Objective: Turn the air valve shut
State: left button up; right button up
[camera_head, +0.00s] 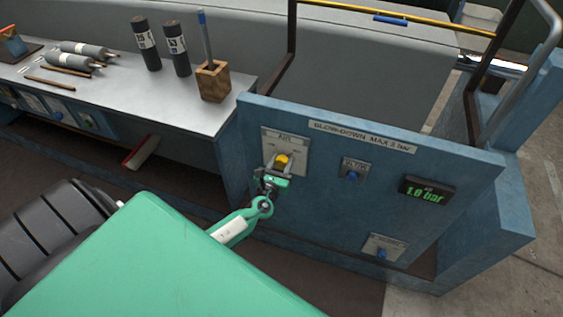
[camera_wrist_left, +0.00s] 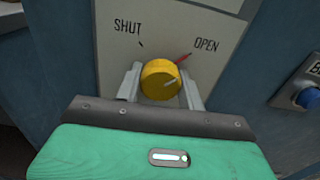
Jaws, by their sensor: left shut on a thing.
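The air valve is a yellow round knob (camera_head: 282,160) on a pale plate (camera_head: 299,145) marked AIR, on the blue panel. In the left wrist view the knob (camera_wrist_left: 160,79) sits below the words SHUT, at left, and OPEN, at right. A red pointer (camera_wrist_left: 183,58) beside the knob points up and right toward OPEN. My left gripper (camera_head: 272,175) is shut on the knob, with one finger on each side of it in the left wrist view (camera_wrist_left: 160,88). My right gripper is not in view.
The panel also bears a blue button (camera_head: 352,174), a display (camera_head: 427,191) reading 1.8 bar, and another blue control (camera_head: 381,254) low down. A bench (camera_head: 125,95) at left holds dark cylinders and a wooden pot (camera_head: 213,82). A yellow rail (camera_head: 400,16) crosses above.

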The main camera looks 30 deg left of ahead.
pick_arm(q)
jog(key=shift+f, duration=0.15)
jog(key=n+b, duration=0.6)
jog(key=n, duration=0.1)
jog(key=shift+d, duration=0.1)
jog(key=shift+n+b, duration=0.35)
jog(key=shift+n, duration=0.05)
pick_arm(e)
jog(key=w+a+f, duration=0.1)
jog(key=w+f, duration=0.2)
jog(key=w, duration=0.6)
pick_arm(q)
jog(key=n+b, duration=0.2)
jog(key=n, duration=0.3)
jog(key=shift+r, duration=0.2)
jog(key=n+b, duration=0.1)
jog(key=n, duration=0.2)
jog(key=shift+d+r+n, duration=0.1)
jog(key=shift+r+n, duration=0.05)
jog(key=shift+n, duration=0.55)
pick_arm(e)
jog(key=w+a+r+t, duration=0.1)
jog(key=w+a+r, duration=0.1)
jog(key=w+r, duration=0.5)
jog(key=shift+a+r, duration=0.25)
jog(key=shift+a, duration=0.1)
pick_arm(q)
jog(key=shift+r, duration=0.1)
